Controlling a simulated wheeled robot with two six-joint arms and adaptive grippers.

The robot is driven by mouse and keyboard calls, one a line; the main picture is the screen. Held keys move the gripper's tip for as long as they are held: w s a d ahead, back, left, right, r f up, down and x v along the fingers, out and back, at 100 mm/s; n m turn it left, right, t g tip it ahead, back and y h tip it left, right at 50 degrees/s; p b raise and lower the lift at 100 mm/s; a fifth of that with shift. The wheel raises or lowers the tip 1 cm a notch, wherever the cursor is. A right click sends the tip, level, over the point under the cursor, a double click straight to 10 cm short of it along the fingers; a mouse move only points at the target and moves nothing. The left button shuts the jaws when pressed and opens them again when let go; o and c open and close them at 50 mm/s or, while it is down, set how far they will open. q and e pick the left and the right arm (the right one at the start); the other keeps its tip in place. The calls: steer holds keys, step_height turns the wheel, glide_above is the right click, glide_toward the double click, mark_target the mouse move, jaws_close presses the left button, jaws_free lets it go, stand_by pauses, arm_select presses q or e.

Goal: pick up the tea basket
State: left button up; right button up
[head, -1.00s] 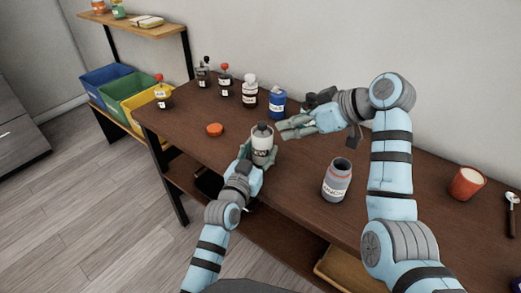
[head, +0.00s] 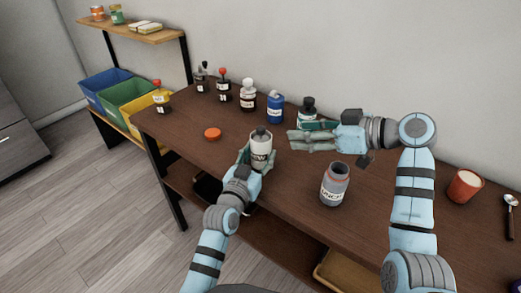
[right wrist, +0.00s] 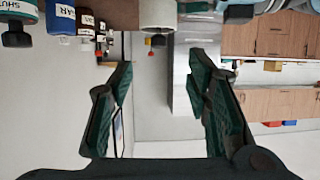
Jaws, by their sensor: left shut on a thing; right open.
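I cannot make out anything that is clearly a tea basket. My left gripper (head: 259,160) is shut on a white bottle with a dark cap (head: 261,146), upright near the table's front edge. My right gripper (head: 292,140) is open and empty above the back of the table, its fingers pointing left. It also shows open in the right wrist view (right wrist: 163,75), with nothing between its fingers. A dark-capped bottle (head: 308,106) stands just behind it, partly hidden.
Several bottles, including a blue one (head: 275,107), line the table's back edge. An orange lid (head: 212,134) lies at left. An open grey jar (head: 335,185) and a red cup (head: 466,186) stand to the right. Coloured bins (head: 128,92) are beyond the table's left end.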

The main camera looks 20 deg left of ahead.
mark_target(263, 128)
steer(key=x, duration=1.1)
steer(key=shift+w+a+r, duration=0.15)
steer(key=shift+a+r, duration=0.1)
steer(key=shift+r, duration=0.15)
jaws_close()
